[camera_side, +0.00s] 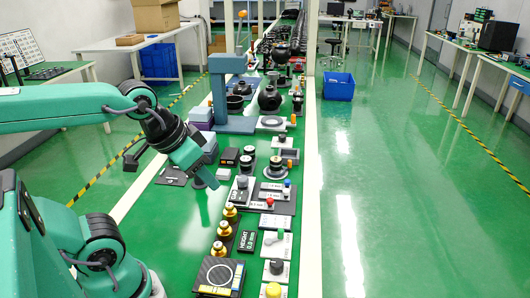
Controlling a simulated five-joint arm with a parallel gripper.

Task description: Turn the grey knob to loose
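My gripper (206,178) is at the end of my teal arm, angled down above the left part of the green bench. Its fingers are small and partly blurred, so I cannot tell whether they are apart; I see nothing held in them. Several small knobs sit on plates to its right and in front. A grey-looking knob (242,181) stands on a plate close to the right of my gripper, apart from it. A darker knob (276,267) sits on a light plate near the front. Which one is the task's grey knob, and its setting, I cannot tell.
Brass weights (225,229) stand in a row in front of my gripper, beside a black HEIGHT display (247,241). A black plate with a ring (220,275) lies at the front. A blue-grey stand (219,95) rises behind.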

